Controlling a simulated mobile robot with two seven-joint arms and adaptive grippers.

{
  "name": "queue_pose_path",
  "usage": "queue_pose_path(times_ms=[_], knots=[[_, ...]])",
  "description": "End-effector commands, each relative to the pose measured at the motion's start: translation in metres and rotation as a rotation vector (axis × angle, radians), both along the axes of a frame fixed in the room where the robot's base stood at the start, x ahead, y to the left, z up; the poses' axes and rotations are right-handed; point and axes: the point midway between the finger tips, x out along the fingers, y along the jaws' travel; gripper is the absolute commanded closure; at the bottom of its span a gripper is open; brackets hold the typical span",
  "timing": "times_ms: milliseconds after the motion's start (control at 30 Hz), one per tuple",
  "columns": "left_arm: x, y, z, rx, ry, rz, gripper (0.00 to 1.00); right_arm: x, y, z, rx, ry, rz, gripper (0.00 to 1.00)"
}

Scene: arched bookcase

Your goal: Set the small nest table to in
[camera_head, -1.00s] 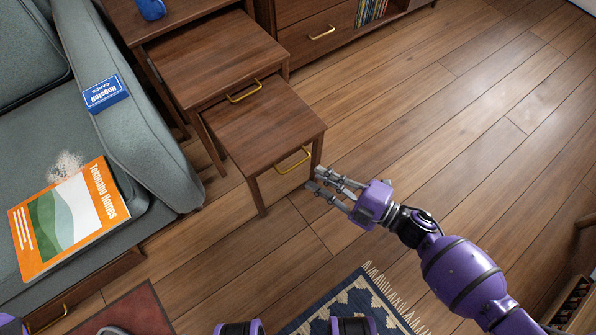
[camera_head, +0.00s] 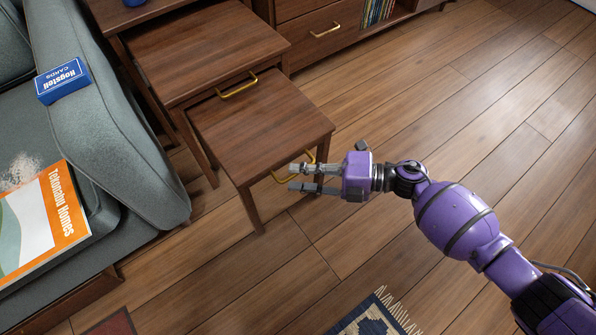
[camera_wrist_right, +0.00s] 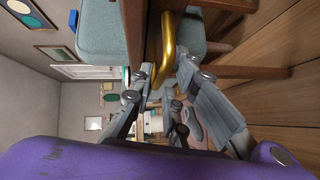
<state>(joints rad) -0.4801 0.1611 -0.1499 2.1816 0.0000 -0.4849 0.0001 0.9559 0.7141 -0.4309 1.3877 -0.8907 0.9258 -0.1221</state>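The small nest table (camera_head: 262,130) is the lowest and frontmost of the dark wooden nesting tables, pulled out from under the medium one (camera_head: 205,50). A brass handle (camera_head: 281,177) is on its front; it also shows in the right wrist view (camera_wrist_right: 168,50). My right gripper (camera_head: 302,178) is at this handle, with its two fingers apart. In the wrist view the handle's end lies between the open fingers (camera_wrist_right: 172,100); I cannot tell whether they touch it. My left gripper is not in view.
A grey sofa (camera_head: 110,130) stands close to the tables' left, with a blue card box (camera_head: 62,80) and an orange magazine (camera_head: 40,220) on it. A wooden cabinet (camera_head: 320,30) is behind. The floor (camera_head: 450,120) at right is clear. A patterned rug (camera_head: 372,318) lies below.

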Motion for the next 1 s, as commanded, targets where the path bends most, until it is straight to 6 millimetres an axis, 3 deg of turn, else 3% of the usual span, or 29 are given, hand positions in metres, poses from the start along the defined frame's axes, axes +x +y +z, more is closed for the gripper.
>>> queue_pose_path(times_ms=[367,500,867,1000], knots=[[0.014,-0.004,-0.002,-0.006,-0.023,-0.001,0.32,0.001,0.010,-0.001,0.001,0.000,-0.001,0.85],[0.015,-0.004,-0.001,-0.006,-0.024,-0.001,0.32,0.001,0.010,-0.001,0.001,0.000,-0.001,1.00],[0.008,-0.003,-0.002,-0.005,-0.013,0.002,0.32,0.002,0.010,0.000,0.001,-0.003,-0.001,1.00],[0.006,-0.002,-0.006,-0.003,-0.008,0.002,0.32,0.011,0.013,0.000,0.001,-0.007,0.000,1.00]])
